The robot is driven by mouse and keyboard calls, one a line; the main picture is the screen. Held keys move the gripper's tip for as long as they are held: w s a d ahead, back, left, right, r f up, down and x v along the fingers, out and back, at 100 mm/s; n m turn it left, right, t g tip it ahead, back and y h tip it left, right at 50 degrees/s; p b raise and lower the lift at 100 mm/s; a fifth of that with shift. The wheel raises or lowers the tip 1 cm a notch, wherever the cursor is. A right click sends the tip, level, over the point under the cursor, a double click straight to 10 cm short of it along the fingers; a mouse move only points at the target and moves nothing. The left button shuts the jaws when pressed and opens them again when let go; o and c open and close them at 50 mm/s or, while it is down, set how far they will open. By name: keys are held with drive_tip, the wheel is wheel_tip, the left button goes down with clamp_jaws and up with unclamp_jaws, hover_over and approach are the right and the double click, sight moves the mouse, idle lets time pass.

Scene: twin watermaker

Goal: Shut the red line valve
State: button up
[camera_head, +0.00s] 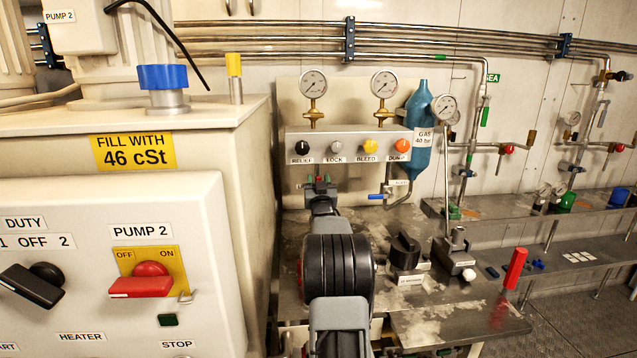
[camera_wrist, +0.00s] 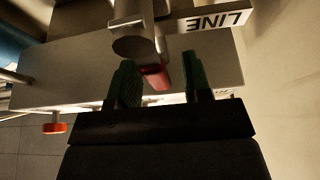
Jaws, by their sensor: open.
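The red valve handle (camera_wrist: 155,78) shows in the wrist view below a grey cylindrical valve body (camera_wrist: 134,42). Beside it is a tag reading LINE (camera_wrist: 214,18), upside down in this view. My gripper (camera_wrist: 157,62) is open, with one green finger on each side of the red handle. Gaps show between handle and fingers, so I see no grip on it. In the head view my gripper (camera_head: 319,187) is at the foot of the gauge panel, and my arm hides most of the valve there.
Above stands a panel (camera_head: 347,137) with RELIEF, LOCK, BLEED and DUMP knobs and two gauges. A blue gas bottle (camera_head: 413,135) hangs at its right. A black knob (camera_head: 405,250) and a red upright lever (camera_head: 515,268) stand on the bench. The pump cabinet (camera_head: 110,260) closes the left side.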

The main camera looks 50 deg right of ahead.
drive_tip(key=shift+c, duration=0.3)
clamp_jaws()
